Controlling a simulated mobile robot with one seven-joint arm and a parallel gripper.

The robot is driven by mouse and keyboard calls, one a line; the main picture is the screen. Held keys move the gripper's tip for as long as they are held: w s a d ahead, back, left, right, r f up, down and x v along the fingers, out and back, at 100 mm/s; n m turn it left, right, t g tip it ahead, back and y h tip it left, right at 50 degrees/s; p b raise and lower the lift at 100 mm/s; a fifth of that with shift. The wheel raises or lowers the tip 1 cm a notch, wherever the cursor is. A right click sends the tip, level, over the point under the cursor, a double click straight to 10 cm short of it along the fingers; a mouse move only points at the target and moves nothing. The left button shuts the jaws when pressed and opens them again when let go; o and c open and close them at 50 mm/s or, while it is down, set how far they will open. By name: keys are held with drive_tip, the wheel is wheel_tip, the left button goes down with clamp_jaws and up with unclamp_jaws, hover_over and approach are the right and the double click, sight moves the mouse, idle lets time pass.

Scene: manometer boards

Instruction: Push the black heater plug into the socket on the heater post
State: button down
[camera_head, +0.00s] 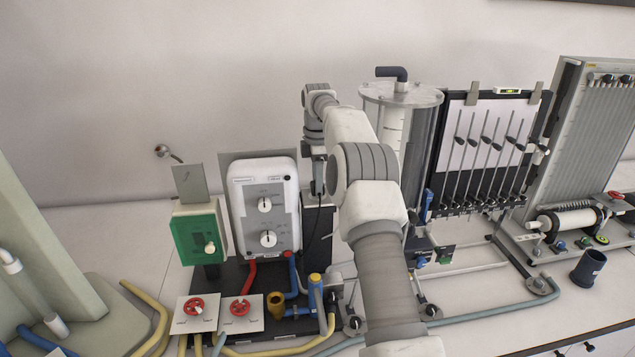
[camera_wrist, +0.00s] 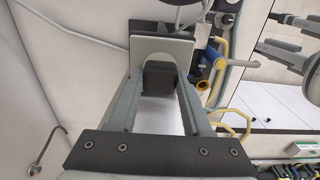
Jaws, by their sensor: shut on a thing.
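My gripper (camera_head: 317,172) points down beside the right edge of the white control box and is shut on the small black plug (camera_head: 318,187). A thin black cable hangs from the plug. In the wrist view, a dark block that looks like the plug (camera_wrist: 160,77) sits between the fingers of my gripper (camera_wrist: 163,58). A dark upright post (camera_head: 320,232) stands below the plug, right of the white box, and may be the heater post. My arm partly covers this area. I cannot make out the socket or whether the plug touches the post.
The white control box (camera_head: 264,203) with two knobs is close on the left, with a green box (camera_head: 200,235) beyond it. A clear cylinder (camera_head: 397,120) and a manometer board (camera_head: 489,150) stand to the right. Hoses, valves and a brass fitting (camera_head: 275,305) crowd the front.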

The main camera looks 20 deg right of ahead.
drive_tip(key=shift+f, duration=0.55)
drive_tip(key=shift+c, duration=1.3)
unclamp_jaws()
drive_tip(key=shift+r, duration=0.1)
wheel_tip(320, 180, up, 6)
drive_tip(key=shift+w+r, duration=0.1)
drive_tip(key=shift+r, duration=0.5)
drive_tip(key=shift+r, duration=0.1)
